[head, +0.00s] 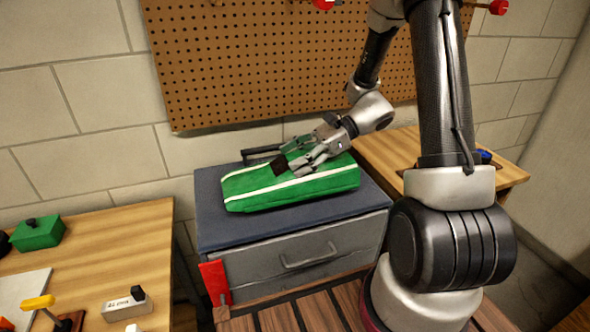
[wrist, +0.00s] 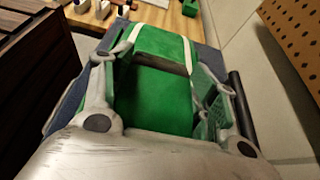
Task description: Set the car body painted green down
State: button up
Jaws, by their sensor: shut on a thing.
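The green car body (head: 250,187) with white stripes lies along the top of the dark blue-grey cabinet (head: 215,226) in the head view. My gripper (head: 292,165) reaches it from the right and is shut on its upper part. In the wrist view the green car body (wrist: 155,92) fills the space between the two fingers of my gripper (wrist: 160,90), one finger on each side. The car body looks level and close to the cabinet top. I cannot tell whether its whole underside touches.
A wooden table (head: 110,256) at the left holds a green box (head: 37,233), a white block (head: 126,305) and a yellow-handled tool (head: 38,303). Another wooden table (head: 410,160) stands at the right. A perforated board (head: 250,65) hangs behind the cabinet. A red tag (head: 215,283) is at the cabinet's front.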

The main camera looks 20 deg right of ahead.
jog(key=shift+f, duration=1.5)
jog(key=o, duration=1.2)
jog(key=shift+f, duration=0.1)
jog(key=shift+o, duration=0.2)
jog(key=v, duration=1.1)
jog(key=shift+d+r, duration=0.25)
jog(key=shift+d, duration=0.05)
jog(key=s+d+r+n+t+h, duration=0.2)
jog(key=s+r+n+h, duration=0.4)
jog(key=s+n, duration=0.3)
jog(key=s+d+r+n+t+h, duration=0.2)
jog(key=s+r+n+h, duration=0.5)
jog(key=s+r+n, duration=0.1)
jog(key=shift+s+n, duration=0.5)
jog(key=shift+s, duration=0.5)
jog(key=shift+d, duration=0.15)
